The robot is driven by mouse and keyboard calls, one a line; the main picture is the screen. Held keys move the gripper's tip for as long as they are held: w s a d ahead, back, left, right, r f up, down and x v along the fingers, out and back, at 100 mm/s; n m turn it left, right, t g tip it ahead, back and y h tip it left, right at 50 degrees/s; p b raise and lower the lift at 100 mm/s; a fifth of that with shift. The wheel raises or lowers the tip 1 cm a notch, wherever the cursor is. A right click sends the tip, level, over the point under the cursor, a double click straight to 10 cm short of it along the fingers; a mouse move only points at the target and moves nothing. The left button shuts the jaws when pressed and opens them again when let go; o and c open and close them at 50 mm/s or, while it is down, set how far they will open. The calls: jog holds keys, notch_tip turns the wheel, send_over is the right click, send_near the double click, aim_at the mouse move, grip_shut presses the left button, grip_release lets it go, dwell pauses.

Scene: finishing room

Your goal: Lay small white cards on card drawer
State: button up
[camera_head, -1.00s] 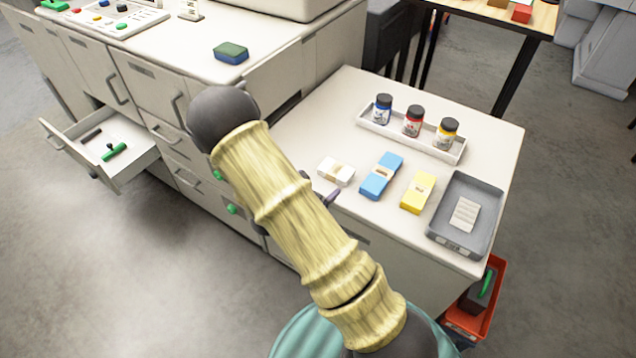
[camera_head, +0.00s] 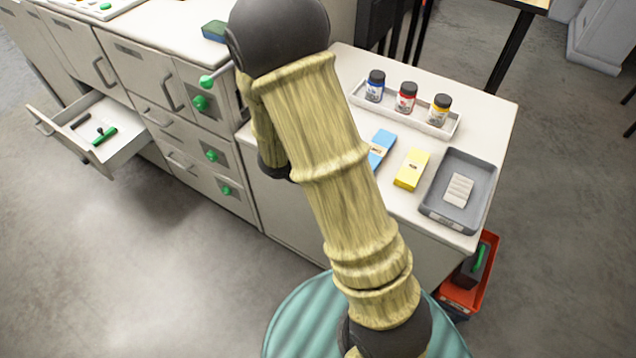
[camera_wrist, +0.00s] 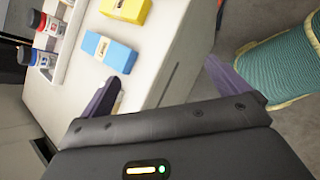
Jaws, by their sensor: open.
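No small white cards show for certain now; the white banded pack seen earlier beside the blue pack is hidden behind my arm in the head view. The blue pack (camera_head: 380,148) and yellow pack (camera_head: 411,169) lie on the side table; the wrist view shows the blue pack (camera_wrist: 107,50) too. My gripper (camera_wrist: 164,88) is open and empty, with one finger over the tabletop near the blue pack and the other beyond the table's front edge. An open drawer (camera_head: 128,150) at the left holds green and dark items; I cannot tell if it is the card drawer.
A grey tray (camera_head: 483,195) with a ribbed white piece stands at the table's right end. A white tray (camera_head: 438,129) holds blue, red and yellow jars at the back. A red bin (camera_head: 483,278) is on the floor. Green knobs (camera_head: 211,155) stick out from the cabinet.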

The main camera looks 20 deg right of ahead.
jog(key=s+a+r+m+t+y, duration=0.2)
jog(key=s+a+r+m+y, duration=0.3)
jog(key=m, duration=0.9)
notch_tip(320, 180, up, 4)
jog(key=a+y, duration=0.2)
jog(key=y, duration=0.1)
jog(key=shift+a+t+y, duration=0.3)
jog(key=shift+a+y, duration=0.1)
jog(key=shift+c, duration=0.4)
